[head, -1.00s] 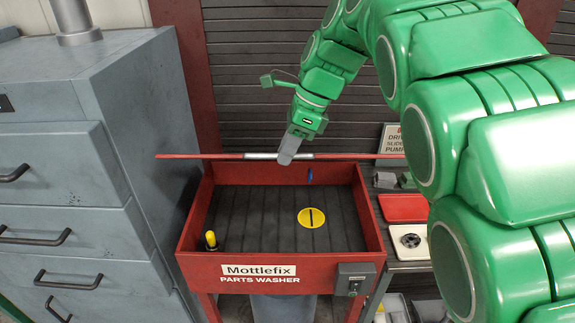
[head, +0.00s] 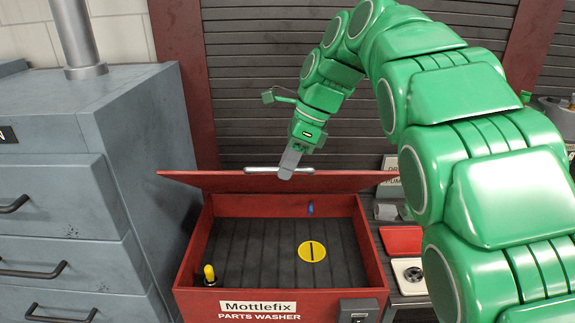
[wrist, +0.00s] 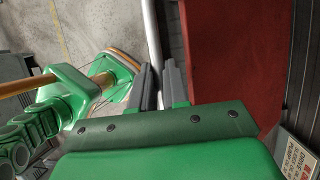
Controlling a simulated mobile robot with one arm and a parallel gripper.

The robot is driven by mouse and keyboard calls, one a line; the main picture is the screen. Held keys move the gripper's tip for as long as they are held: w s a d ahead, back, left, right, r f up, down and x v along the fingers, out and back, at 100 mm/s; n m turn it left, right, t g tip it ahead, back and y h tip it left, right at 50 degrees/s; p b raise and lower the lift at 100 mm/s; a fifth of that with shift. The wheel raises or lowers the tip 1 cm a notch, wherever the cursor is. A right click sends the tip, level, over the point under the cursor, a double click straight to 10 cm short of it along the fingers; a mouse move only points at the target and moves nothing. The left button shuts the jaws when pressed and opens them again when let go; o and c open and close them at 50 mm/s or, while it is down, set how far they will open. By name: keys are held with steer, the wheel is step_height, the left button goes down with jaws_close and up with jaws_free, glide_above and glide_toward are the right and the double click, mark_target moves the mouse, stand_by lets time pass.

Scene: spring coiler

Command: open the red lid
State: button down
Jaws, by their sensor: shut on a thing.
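The red lid (head: 220,182) of the parts washer stands raised at the back of the red basin. Its inner face shows as a narrow band above the rear wall, and the basin is uncovered. A silver bar handle (head: 260,170) runs along the lid's upper edge. My gripper (head: 287,172) is shut on this handle near its right part; the grey fingers partly hide it. In the wrist view, my gripper (wrist: 157,85) has a finger on each side of the handle (wrist: 153,40), and the red lid (wrist: 225,60) lies to the right.
The parts washer basin (head: 190,270) holds a yellow round disc (head: 312,251), a yellow-tipped piece (head: 209,275) and a blue piece (head: 310,208). A grey drawer cabinet (head: 60,210) stands close at left. A slatted wall (head: 255,80) is behind.

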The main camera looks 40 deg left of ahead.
steer(key=shift+w+f, duration=0.25)
steer(key=c, duration=1.1)
jaws_free()
steer(key=shift+s+r, duration=0.1)
steer(key=shift+r, duration=0.15)
steer(key=shift+w+d+r, duration=0.15)
steer(key=shift+w+r, duration=0.1)
steer(key=shift+r, duration=0.2)
glide_toward(343, 173)
steer(key=s+f, duration=0.1)
steer(key=s+a+f, duration=0.1)
steer(key=f, duration=0.1)
steer(key=s+a+f, duration=0.1)
steer(key=shift+s+a+f, duration=0.1)
steer(key=shift+a+f, duration=0.05)
